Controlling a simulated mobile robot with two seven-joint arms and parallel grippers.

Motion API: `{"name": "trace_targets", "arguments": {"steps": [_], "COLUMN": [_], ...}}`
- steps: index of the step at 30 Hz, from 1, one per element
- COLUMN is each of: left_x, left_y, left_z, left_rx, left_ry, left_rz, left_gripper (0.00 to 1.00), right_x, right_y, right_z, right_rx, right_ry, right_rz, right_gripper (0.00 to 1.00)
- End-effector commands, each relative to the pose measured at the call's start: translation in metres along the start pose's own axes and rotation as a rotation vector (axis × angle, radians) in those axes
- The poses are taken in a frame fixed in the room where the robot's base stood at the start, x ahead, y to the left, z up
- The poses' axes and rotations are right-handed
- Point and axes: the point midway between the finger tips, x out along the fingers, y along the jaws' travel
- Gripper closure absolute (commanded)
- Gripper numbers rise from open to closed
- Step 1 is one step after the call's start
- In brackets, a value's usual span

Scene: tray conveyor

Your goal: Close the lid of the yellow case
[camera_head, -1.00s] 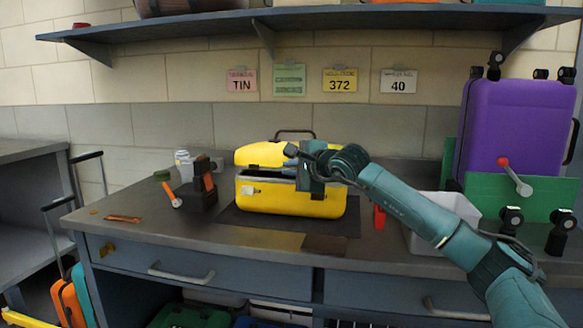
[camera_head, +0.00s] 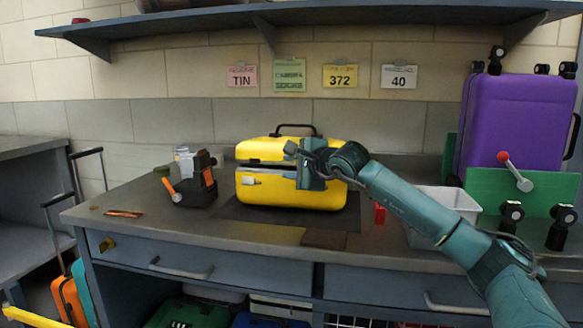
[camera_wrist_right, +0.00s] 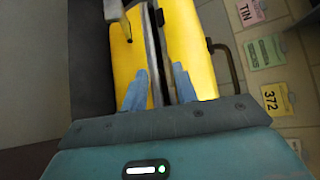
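The yellow case (camera_head: 290,194) stands on a dark mat on the bench. Its lid (camera_head: 262,149) is tilted down over the body, with a narrow dark gap along the front. In the right wrist view the lid (camera_wrist_right: 188,45) and the body (camera_wrist_right: 125,75) show as two yellow parts with a dark slot between them. My right gripper (camera_head: 291,152) is at the front of the case near the lid edge. In the wrist view its blue fingers (camera_wrist_right: 159,86) are apart, with nothing held; I cannot tell whether they touch the lid.
A dark holder with an orange-handled tool (camera_head: 195,188) stands left of the case. A white bin (camera_head: 455,197) and a purple case (camera_head: 517,125) are on the right. A shelf (camera_head: 290,22) hangs above. The front left of the bench is mostly clear.

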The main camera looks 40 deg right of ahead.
Motion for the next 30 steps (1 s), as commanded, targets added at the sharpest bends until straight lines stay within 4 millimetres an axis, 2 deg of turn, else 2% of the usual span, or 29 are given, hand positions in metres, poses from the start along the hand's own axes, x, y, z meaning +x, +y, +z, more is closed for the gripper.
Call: {"name": "trace_targets", "arguments": {"steps": [5,8,21,30], "left_x": [0.000,0.000,0.000,0.003], "left_y": [0.000,0.000,0.010,0.011], "left_z": [0.001,0.001,0.001,-0.001], "left_rx": [0.000,0.002,0.028,-0.008], "left_ry": [0.000,0.003,0.124,0.152], "left_rz": [0.000,0.000,0.022,0.025], "left_gripper": [0.00,0.00,0.00,0.00], "right_x": [-0.003,-0.013,-0.088,-0.122], "right_y": [-0.001,-0.001,0.002,0.001], "right_z": [-0.003,-0.004,-0.002,-0.001], "right_rx": [0.000,-0.002,-0.008,-0.005], "right_ry": [0.006,0.008,0.005,0.003], "right_rz": [-0.003,-0.003,-0.003,-0.002], "right_gripper": [0.70,0.70,0.70,0.70]}}
